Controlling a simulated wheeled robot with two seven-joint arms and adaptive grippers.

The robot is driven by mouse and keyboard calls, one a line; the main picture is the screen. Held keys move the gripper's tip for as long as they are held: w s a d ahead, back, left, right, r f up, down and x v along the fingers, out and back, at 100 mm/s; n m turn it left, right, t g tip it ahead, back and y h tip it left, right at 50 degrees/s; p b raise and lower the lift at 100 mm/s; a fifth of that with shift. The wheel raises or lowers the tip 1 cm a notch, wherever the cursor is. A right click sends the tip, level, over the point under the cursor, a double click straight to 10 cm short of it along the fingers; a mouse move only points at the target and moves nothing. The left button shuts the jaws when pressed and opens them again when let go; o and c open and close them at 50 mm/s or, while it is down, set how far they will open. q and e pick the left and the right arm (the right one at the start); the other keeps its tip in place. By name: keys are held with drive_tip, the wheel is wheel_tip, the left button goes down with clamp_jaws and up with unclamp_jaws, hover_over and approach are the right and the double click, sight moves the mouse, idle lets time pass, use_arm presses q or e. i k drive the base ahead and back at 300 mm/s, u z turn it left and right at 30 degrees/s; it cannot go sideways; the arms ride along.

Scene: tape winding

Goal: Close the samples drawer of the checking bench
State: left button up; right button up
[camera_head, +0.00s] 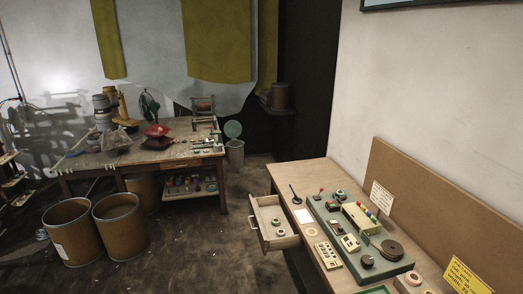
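The checking bench (289,171) stands along the right wall, a wooden table seen from above. Its samples drawer (290,242) is pulled out toward the left from under the bench's left edge. A few small round rolls (276,227) lie inside the drawer, and a handle shows on its left front. Neither of my grippers shows in the view.
The bench top carries a green tray (341,242) with knobs, gauges and dark rolls. A second table (160,157) stands at the back left, cluttered with tools. The floor between the drums and the drawer is clear.

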sight(263, 209)
drive_tip(key=u, duration=0.6)
drive_tip(key=i, duration=1.35)
drive_tip(key=z, duration=0.55)
drive_tip(key=i, duration=0.8)
drive_tip(key=z, duration=0.7)
